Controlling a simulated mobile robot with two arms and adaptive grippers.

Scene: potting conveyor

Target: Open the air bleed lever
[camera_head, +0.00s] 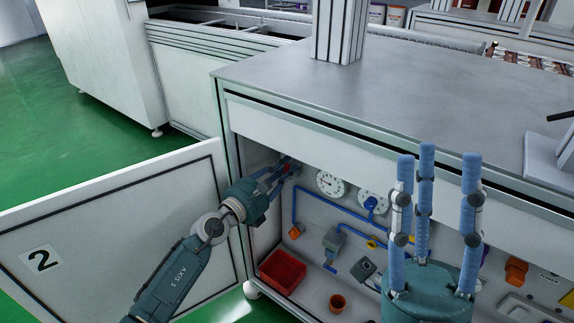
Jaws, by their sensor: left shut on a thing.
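My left gripper (285,170) reaches into the open cabinet at its upper left corner. Its fingers are shut on a small red part that looks like the air bleed lever (287,168). The fingers hide most of the lever, so its angle cannot be told. My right gripper (437,157) stands in front of the cabinet at the right with its three blue fingers pointing up. It is open and empty, apart from everything.
The cabinet door (120,225), marked 2, stands open at the left. The grey worktop (400,95) above is largely clear.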

